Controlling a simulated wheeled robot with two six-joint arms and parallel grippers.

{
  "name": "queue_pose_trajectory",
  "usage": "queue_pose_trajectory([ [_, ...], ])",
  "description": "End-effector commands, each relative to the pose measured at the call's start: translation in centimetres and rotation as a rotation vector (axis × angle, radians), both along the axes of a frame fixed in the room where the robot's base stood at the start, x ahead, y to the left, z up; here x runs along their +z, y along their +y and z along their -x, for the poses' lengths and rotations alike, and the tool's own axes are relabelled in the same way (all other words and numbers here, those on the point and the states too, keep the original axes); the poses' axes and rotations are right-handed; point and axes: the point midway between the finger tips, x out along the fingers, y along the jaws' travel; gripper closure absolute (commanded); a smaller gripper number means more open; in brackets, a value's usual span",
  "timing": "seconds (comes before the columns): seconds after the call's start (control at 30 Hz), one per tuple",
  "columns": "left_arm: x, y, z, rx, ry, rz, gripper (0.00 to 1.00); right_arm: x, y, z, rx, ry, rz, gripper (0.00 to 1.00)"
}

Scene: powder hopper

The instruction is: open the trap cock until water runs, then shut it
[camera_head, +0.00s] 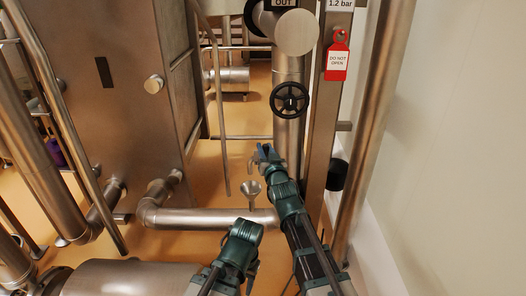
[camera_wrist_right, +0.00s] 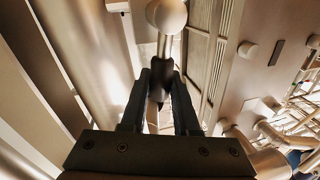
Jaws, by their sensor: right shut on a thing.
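My right gripper (camera_head: 263,151) is low in front of the vertical steel pipe in the head view. In the right wrist view its two dark fingers (camera_wrist_right: 160,88) are shut on the black-tipped cock lever (camera_wrist_right: 164,48), whose metal rod runs up to a round pale body. The head view hides most of the cock behind the gripper. A small steel spout (camera_head: 251,163) shows just left of the gripper, above a steel funnel (camera_head: 250,187). I make out no stream of water between them. My left gripper's fingers do not show.
A black handwheel (camera_head: 289,99) is on the vertical pipe (camera_head: 288,135) above my right gripper. A red "DO NOT OPEN" tag (camera_head: 338,62) hangs on the post to the right. A horizontal pipe (camera_head: 205,218) runs low below the funnel. A steel cabinet (camera_head: 125,110) stands left.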

Motion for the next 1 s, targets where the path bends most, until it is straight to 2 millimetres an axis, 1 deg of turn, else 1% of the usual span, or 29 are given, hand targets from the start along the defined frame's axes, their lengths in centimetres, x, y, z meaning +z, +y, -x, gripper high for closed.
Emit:
queue_pose_trajectory([
  [0.03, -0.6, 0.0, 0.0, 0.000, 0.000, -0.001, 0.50, -0.4, -0.3, 0.1, -0.001, -0.001, -0.037, 1.00],
  [0.6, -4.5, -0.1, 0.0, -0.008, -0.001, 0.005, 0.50, -2.1, -2.9, 0.1, 0.000, 0.002, -0.562, 1.00],
  [0.8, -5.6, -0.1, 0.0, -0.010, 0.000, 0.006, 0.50, -2.7, -3.6, 0.1, 0.000, 0.001, -0.704, 1.00],
  [1.0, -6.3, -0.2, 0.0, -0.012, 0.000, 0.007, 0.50, -3.1, -4.0, 0.1, 0.000, 0.002, -0.804, 1.00],
])
